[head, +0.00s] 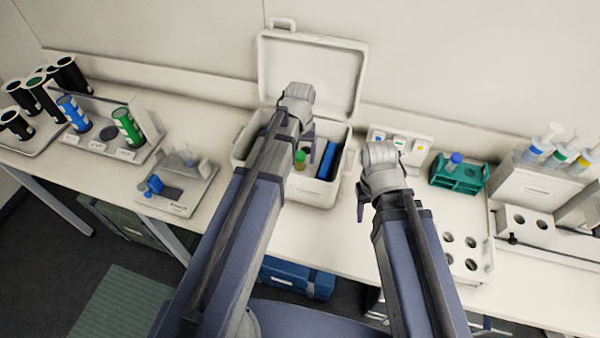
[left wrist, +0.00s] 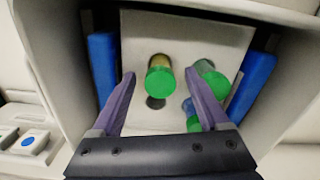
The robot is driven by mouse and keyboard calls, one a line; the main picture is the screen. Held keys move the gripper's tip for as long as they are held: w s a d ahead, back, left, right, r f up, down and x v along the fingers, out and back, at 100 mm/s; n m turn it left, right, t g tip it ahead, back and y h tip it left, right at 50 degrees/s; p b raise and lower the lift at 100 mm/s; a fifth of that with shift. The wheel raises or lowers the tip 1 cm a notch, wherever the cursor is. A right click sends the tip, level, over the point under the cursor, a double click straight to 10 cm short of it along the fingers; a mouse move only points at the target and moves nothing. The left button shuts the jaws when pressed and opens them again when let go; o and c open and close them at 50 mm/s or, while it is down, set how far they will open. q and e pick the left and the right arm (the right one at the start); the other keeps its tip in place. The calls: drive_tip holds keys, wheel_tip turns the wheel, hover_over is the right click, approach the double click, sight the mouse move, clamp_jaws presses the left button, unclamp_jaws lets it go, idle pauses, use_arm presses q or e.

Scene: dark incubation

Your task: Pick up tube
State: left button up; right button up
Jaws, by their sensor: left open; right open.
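A cooler box (head: 318,195) stands open on the bench with its lid raised. In the left wrist view its white inner rack (left wrist: 138,42) holds a green-capped tube (left wrist: 160,80) with an amber body. A second green-capped tube (left wrist: 214,82) is to its right, and a blue cap (left wrist: 189,106) and another green cap (left wrist: 194,124) show below. My left gripper (left wrist: 160,74) is open over the rack, its fingers on either side of the amber tube; contact cannot be told. In the head view my left gripper (head: 304,138) is over the box. My right gripper (head: 364,204) is open and empty, right of the box.
Blue cold packs (left wrist: 104,65) line the box sides. Right of it are a button panel (head: 400,143), a green rack (head: 458,178) with a blue-capped tube and a white block with holes (head: 478,264). A small device (head: 176,185) and a bottle stand (head: 105,145) are left.

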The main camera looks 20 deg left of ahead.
use_arm(q)
clamp_jaws()
idle(0.7)
